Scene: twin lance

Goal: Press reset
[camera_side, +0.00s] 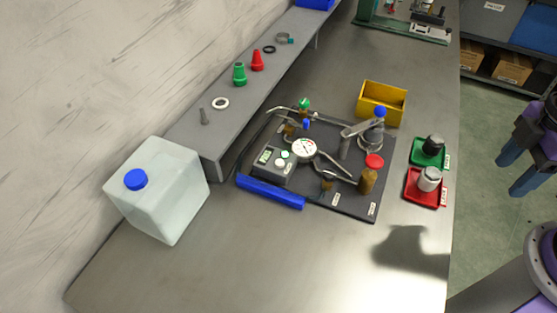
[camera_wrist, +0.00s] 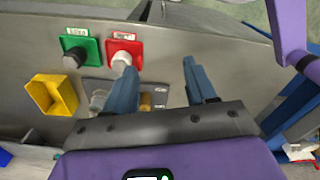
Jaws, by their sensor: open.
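A small grey control box (camera_side: 273,164) sits at the left of a dark board (camera_side: 335,197) in the side view. It has a small greenish display (camera_side: 265,156) and a pale green-white round button (camera_side: 285,155); any reset label is too small to read. My gripper (camera_side: 511,176) is at the right edge of the side view, over the floor side of the bench and well away from the box. In the wrist view my gripper (camera_wrist: 160,68) has its two blue fingers apart with nothing between them. My gripper hides most of the board there, and the box cannot be made out.
A dial gauge (camera_side: 304,149), pipes and a red-capped amber bottle (camera_side: 369,175) crowd the board. A blue bar (camera_side: 270,192) lies along its front left. A yellow bin (camera_side: 382,103), green tray (camera_side: 428,153) and red tray (camera_side: 424,188) stand right. The front bench is clear.

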